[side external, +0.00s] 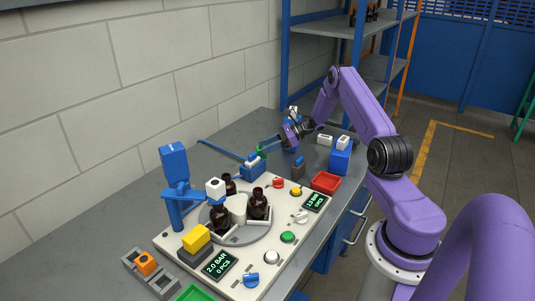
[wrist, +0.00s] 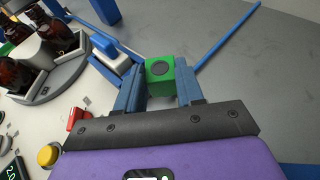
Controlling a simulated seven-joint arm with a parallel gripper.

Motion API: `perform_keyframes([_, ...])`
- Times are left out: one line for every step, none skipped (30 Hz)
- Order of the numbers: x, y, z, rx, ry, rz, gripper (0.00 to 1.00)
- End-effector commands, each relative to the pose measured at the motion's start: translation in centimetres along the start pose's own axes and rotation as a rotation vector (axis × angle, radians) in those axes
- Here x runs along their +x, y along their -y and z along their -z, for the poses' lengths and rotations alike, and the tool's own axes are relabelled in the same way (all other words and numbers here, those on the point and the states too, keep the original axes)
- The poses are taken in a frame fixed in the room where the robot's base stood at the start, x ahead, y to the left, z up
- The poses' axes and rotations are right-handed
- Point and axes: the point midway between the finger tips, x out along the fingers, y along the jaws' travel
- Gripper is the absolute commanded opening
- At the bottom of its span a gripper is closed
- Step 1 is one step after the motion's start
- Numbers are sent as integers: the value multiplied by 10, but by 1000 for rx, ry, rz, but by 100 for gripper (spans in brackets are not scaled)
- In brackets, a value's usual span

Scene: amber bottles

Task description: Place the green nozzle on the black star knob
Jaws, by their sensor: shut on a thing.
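The green nozzle (wrist: 159,76) shows in the wrist view as a green block with a dark round face. It sits between the two blue fingers of my gripper (wrist: 158,84), which is shut on it. In the side view my gripper (side external: 266,147) is above the far part of the table, and only a sliver of the green nozzle (side external: 262,152) shows beneath it. I cannot make out a black star knob in either view.
A blue-and-white block (side external: 252,167) stands close by the gripper. The pale panel (side external: 180,238) carries brown bottles (side external: 259,203) on a grey turntable, plus buttons and displays. A red tray (side external: 325,183) lies to the right. A blue rod (side external: 220,149) lies near the wall.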

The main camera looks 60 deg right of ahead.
Motion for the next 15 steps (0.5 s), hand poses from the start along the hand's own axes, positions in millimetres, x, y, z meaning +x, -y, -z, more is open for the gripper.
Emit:
perform_keyframes([2,2,2,-1,0,0,0])
perform_keyframes([3,3,4,-1,0,0,0])
perform_keyframes([5,3,10,2,0,-1,0])
perform_keyframes([7,3,14,2,0,-1,0])
perform_keyframes([8,3,18,3,0,-1,0])
perform_keyframes([10,3,22,2,0,-1,0])
perform_keyframes([11,3,25,2,0,-1,0])
perform_keyframes([12,3,27,1,0,0,0])
perform_keyframes([13,3,29,0,0,0,0])
perform_keyframes([14,3,31,0,0,0,0])
perform_keyframes([14,3,31,0,0,0,0])
perform_keyframes([14,3,32,-1,0,0,0])
perform_keyframes([14,3,32,-1,0,0,0])
perform_keyframes([14,3,31,-1,0,0,0])
perform_keyframes([14,3,31,-1,0,0,0])
